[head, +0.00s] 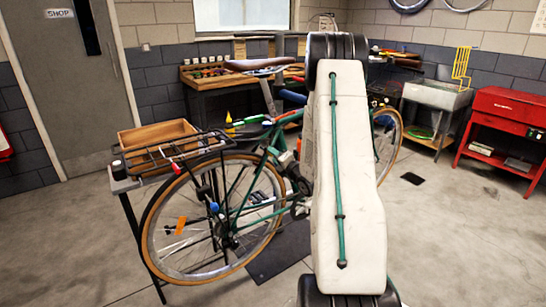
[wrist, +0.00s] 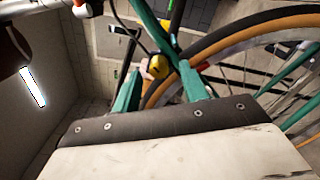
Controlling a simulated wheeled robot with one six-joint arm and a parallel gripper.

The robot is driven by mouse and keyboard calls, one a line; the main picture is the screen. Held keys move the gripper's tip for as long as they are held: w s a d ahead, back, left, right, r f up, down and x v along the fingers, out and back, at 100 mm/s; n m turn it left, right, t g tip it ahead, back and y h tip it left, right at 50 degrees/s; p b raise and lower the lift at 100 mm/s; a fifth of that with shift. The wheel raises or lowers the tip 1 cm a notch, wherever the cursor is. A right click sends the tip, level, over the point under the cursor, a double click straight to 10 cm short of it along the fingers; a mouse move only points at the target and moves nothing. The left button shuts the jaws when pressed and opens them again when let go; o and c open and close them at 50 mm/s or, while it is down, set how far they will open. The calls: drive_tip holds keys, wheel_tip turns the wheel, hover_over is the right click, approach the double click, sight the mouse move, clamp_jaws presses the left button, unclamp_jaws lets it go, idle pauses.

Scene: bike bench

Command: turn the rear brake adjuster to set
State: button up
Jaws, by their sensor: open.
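The green bike (head: 262,170) stands with its rear wheel (head: 165,232) to the left in the head view. In the wrist view, my gripper (wrist: 160,86) shows two green fingers, spread apart. A small yellow rounded part (wrist: 158,66) sits by the green frame tube (wrist: 152,25), in line with the gap between the fingers. It may be the rear brake adjuster, but I see no marking on it. I cannot tell how far it is from the fingertips or whether they touch it. In the head view my arm hides my gripper and the middle of the bike.
The tan tyre (wrist: 235,36) and spokes pass close to the right finger. A black rack (head: 170,155) is over the rear wheel, near a wooden box (head: 158,137). A red cabinet (head: 505,115) and a sink (head: 437,95) stand at right.

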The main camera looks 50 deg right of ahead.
drive_tip(key=v, duration=0.6)
idle(0.5)
